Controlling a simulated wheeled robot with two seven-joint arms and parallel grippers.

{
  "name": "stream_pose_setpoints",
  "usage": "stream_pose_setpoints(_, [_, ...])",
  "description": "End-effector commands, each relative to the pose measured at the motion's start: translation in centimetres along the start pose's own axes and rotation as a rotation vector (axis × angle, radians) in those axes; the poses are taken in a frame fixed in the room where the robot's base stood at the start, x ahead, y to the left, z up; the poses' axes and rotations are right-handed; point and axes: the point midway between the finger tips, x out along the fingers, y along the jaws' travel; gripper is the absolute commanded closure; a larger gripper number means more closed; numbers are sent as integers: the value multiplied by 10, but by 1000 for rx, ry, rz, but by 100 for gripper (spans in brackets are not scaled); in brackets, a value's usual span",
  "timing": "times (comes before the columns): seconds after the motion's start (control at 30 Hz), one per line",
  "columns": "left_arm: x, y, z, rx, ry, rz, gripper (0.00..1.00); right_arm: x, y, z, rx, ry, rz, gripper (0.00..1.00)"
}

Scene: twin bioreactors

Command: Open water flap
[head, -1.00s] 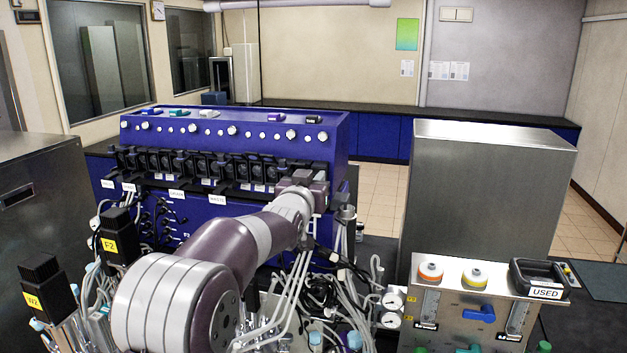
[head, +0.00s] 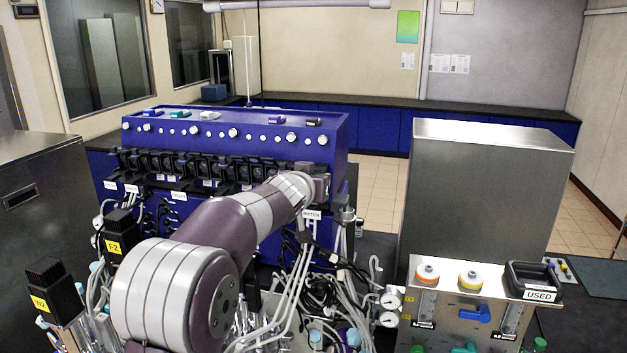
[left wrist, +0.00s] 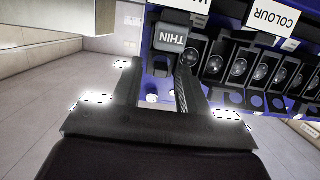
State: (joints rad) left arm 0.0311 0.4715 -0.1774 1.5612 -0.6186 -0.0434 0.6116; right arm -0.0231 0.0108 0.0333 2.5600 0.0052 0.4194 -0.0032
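The blue bioreactor cabinet (head: 250,118) carries a row of black pump units with flaps (head: 190,165) along its front. A white WATER label (head: 312,215) hangs at the row's right end. My left arm reaches there; its gripper (head: 321,188) is partly hidden by its own wrist. In the left wrist view my left gripper (left wrist: 158,68) has its fingers apart. A black unit marked THIN (left wrist: 172,36) is at the end of the row, just beyond the fingertips. I cannot tell whether they touch it. A label starting with W is cut off at the top. My right gripper is out of view.
Grey and black tubes (head: 320,290) crowd the area below the arm. A steel panel (head: 450,310) with gauges, knobs and a USED tray (head: 535,280) stands at lower right. A large steel box (head: 485,190) is behind it. Black motors (head: 120,228) stand at lower left.

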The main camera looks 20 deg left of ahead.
Motion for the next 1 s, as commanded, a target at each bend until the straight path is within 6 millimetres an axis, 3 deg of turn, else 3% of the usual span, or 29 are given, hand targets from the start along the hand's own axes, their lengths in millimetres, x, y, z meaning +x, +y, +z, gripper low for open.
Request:
stream_pose_setpoints(0.27, [-8,0,-1,0,3,0,57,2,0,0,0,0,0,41])
stream_pose_setpoints(0.7, [-107,0,-2,1,3,0,57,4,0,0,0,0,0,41])
stream_pose_setpoints(0.83, [-122,0,-1,1,2,0,57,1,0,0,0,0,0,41])
stream_pose_setpoints(1.0, [-127,0,0,0,0,0,57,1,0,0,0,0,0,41])
